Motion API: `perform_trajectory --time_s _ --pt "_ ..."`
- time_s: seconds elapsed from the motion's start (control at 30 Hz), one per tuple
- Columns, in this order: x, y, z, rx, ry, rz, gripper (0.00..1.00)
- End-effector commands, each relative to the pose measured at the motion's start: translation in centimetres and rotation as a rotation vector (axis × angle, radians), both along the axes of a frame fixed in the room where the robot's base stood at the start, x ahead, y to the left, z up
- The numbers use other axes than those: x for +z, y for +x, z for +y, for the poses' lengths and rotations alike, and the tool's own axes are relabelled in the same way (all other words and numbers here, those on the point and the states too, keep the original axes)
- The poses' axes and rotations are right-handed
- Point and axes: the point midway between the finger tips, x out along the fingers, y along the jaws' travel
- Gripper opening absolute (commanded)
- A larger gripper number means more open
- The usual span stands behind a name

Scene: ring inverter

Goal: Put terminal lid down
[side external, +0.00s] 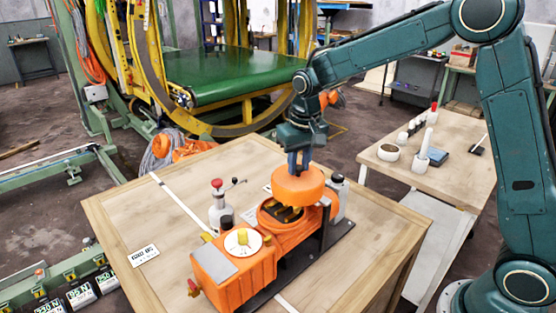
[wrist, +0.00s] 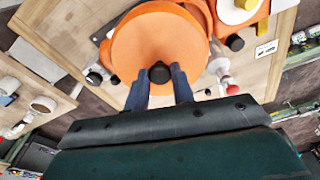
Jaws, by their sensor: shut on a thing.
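The terminal lid (side external: 298,184) is a round orange disc with a black knob on top. My gripper (side external: 299,160) is shut on that knob and holds the lid from above. In the wrist view, the lid (wrist: 160,45) fills the upper middle, with the knob between my two blue fingers (wrist: 160,75). In the side view, the lid is above and a little right of the open round orange housing (side external: 268,217), whose dark inside with yellow parts shows. The lid's underside and any contact below it are hidden.
An orange machine body (side external: 240,262) with a white dial lies on the wooden table (side external: 140,215). An oil can with a red cap (side external: 217,205) stands at left, and a grey bottle (side external: 338,195) stands close right of the lid. The table's left part is mostly clear.

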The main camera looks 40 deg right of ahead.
Motion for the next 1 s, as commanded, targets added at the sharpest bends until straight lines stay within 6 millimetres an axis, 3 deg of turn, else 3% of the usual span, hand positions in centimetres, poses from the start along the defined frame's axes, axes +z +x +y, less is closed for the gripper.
perform_trajectory --time_s 0.57,0.77,1.0 --pt "0.0 0.2 -0.2 -0.040 0.000 0.000 0.00" --pt "0.1 1.4 -0.8 -0.066 -0.002 0.001 0.00" --pt "0.2 4.1 -2.3 -0.128 -0.006 -0.001 0.00"
